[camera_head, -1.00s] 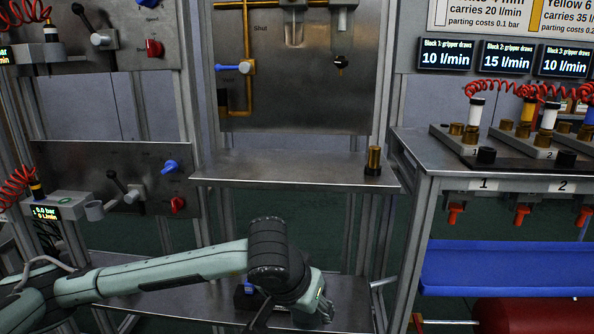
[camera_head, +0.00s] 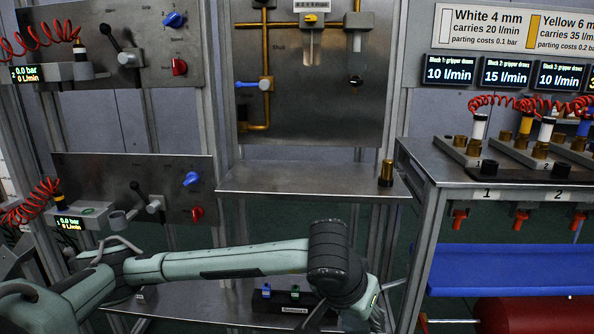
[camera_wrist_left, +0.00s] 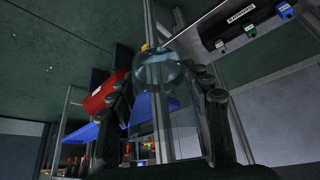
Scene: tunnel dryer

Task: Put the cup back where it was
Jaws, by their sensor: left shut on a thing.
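In the left wrist view my left gripper (camera_wrist_left: 158,80) is shut on a clear, see-through cup (camera_wrist_left: 160,92). The cup sits between the two dark fingers, and its outline is faint against the background. In the head view my left arm reaches in from the left, below the middle shelf, to the lower right. Its fingers and the cup are hidden or too dark to make out there. My right gripper is not in view. I cannot tell where the cup stood before.
A bare metal shelf (camera_head: 290,182) with a brass cylinder (camera_head: 386,174) at its right end lies above my arm. A black labelled sensor block (camera_head: 292,299) sits on the lower shelf (camera_head: 190,300). At right stand a workbench (camera_head: 460,172) and a blue tray (camera_head: 505,269).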

